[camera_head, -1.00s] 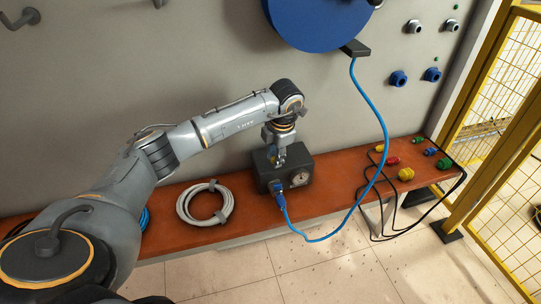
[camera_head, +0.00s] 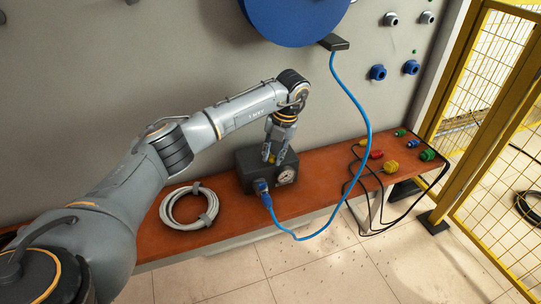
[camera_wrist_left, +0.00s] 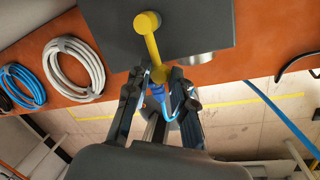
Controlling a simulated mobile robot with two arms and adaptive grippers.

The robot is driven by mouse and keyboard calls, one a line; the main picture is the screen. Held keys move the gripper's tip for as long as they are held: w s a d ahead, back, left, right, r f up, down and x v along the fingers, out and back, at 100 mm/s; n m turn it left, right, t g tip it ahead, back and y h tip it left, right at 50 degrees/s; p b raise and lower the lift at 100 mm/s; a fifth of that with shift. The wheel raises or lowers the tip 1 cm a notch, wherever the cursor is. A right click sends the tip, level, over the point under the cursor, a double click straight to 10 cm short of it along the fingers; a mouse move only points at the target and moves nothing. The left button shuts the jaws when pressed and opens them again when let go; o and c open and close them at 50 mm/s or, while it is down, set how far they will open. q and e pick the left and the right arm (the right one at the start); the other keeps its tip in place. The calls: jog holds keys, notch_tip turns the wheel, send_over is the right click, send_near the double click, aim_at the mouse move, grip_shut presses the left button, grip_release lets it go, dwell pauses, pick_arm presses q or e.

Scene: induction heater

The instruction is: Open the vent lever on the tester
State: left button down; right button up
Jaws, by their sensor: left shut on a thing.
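The tester is a dark box (camera_head: 245,172) on the bench, with a round gauge (camera_head: 286,177) and a blue connector (camera_head: 261,187) on its front. The yellow vent lever (camera_wrist_left: 147,24) is on top of the box and shows clearly in the left wrist view. My left gripper (camera_head: 270,160) comes down on the tester at a slant. In the left wrist view its fingers (camera_wrist_left: 159,76) are shut on the lever's end. The fingers hide most of the lever in the head view. My right gripper is not in view.
A blue hose (camera_head: 368,130) runs from the connector up to a blue reel (camera_head: 295,15) on the wall. A coiled grey cable (camera_head: 165,212) lies left of the tester. Coloured plugs on black cables, one yellow (camera_head: 390,167), lie at the bench's right end. A yellow fence (camera_head: 490,100) stands right.

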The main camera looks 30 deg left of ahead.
pick_arm(q)
jog(key=shift+w+d+r, duration=0.1)
jog(key=shift+w, duration=0.1)
dwell(0.4)
jog(key=c, duration=1.1)
grip_release()
jog(key=shift+c, duration=0.2)
notch_tip(320, 180, up, 12)
jog(key=d, duration=0.2)
jog(key=shift+w+d, duration=0.15)
jog(key=shift+w, duration=0.2)
jog(key=shift+f, duration=0.2)
